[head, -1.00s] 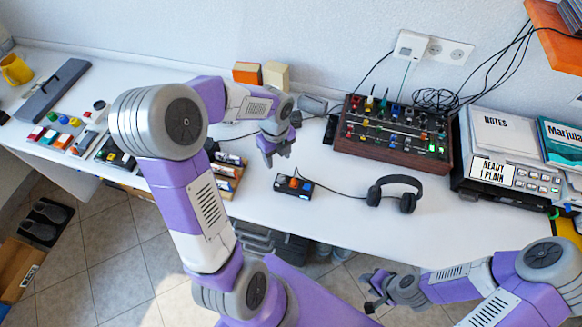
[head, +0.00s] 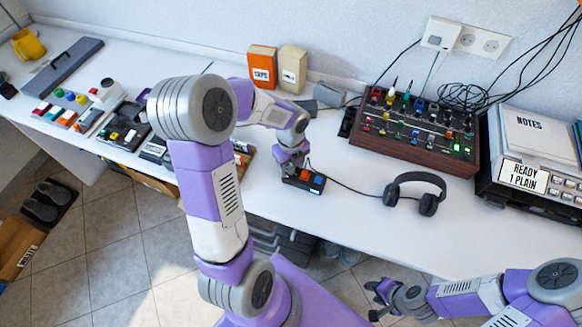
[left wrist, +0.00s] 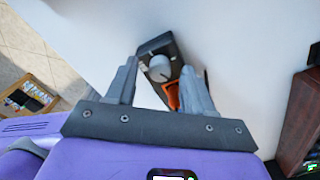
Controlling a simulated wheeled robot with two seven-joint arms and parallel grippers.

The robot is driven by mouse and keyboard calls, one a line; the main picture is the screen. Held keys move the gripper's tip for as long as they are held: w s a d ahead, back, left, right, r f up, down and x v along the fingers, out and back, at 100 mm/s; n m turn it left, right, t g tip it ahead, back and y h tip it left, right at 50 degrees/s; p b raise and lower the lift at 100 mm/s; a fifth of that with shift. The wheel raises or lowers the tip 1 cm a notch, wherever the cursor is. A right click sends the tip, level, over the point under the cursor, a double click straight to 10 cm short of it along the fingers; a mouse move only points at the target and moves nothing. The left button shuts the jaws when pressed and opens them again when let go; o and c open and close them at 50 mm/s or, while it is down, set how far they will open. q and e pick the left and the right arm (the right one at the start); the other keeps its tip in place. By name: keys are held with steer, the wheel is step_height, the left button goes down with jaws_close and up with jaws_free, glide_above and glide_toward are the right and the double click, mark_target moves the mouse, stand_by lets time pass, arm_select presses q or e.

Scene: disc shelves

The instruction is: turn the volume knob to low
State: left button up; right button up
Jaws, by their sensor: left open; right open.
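In the left wrist view a round grey knob (left wrist: 159,66) stands at one end of this box, beside an orange part (left wrist: 172,95). My left gripper (head: 288,168) is open, low over the box's left end, and hides the knob in the head view. In the left wrist view its fingers (left wrist: 160,82) lie on either side of the knob; contact cannot be told. My right gripper (head: 375,300) is open and empty, off the table's front edge.
Black headphones (head: 416,186) lie right of the box. A wooden-sided mixer (head: 418,138) stands behind, with a printer-like device (head: 535,155) at right. Orange and cream boxes (head: 277,68) stand at the wall. The table between box and headphones is clear, apart from the cable.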

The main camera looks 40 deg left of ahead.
arm_select(q)
steer(key=shift+f, duration=0.25)
steer(key=shift+c, duration=0.2)
jaws_close()
